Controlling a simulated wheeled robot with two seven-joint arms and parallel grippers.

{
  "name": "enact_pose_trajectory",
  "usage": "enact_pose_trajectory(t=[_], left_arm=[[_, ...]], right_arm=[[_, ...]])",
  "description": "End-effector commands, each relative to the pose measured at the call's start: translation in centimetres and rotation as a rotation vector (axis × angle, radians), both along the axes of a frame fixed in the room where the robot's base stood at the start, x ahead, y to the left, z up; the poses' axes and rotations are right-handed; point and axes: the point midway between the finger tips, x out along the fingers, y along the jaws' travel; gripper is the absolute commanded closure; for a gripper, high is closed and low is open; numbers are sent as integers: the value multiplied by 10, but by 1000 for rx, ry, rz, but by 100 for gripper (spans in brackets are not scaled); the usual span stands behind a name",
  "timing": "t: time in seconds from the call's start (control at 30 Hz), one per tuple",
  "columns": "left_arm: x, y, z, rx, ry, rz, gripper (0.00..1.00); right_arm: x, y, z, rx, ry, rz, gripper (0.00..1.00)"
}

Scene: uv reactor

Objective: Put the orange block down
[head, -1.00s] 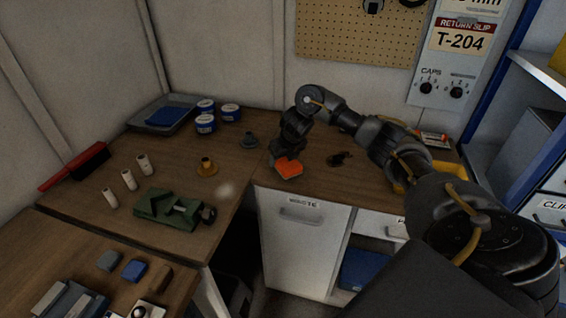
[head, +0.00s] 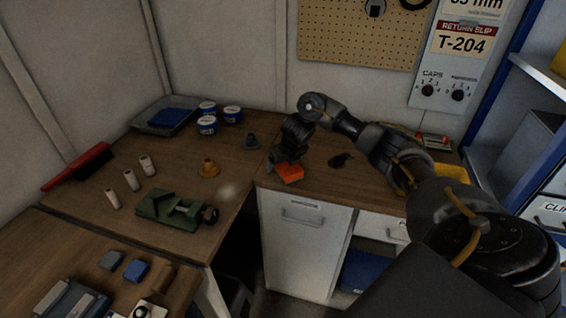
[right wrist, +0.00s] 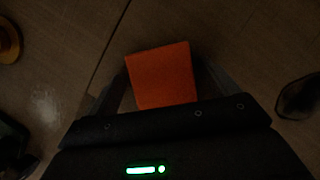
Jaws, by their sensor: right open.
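The orange block (head: 291,174) is on the wooden bench near its front edge, above the white cabinet door. My right gripper (head: 286,168) is directly over it, pointing down, and covers its rear part in the head view. In the right wrist view the orange block (right wrist: 162,76) lies between the two dark fingers of the open right gripper (right wrist: 168,82). A gap shows beside the block at the right finger; contact at the left finger is hard to tell. My left gripper is in neither view.
A small dark object (head: 341,160) lies right of the block. A brass-coloured flanged part (head: 208,168) and a dark grey one (head: 252,142) stand to the left. A green vise (head: 170,208) and white cylinders (head: 131,180) are farther left. Bare bench (head: 320,185) lies right of the block.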

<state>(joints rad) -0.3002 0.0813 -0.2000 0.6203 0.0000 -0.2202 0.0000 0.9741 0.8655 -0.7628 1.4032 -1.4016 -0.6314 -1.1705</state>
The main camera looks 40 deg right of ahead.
Motion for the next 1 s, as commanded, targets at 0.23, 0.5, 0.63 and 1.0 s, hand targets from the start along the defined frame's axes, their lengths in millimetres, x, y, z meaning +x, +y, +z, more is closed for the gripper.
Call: enact_pose_trajectory(t=[0.23,0.5,0.63,1.0], left_arm=[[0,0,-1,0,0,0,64],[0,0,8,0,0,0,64],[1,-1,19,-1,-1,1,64],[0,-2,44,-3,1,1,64]], right_arm=[[-4,-1,-7,-8,18,3,17],[-7,0,12,-10,16,8,17],[-16,1,43,-11,9,6,17],[-43,8,105,-6,4,5,17]])
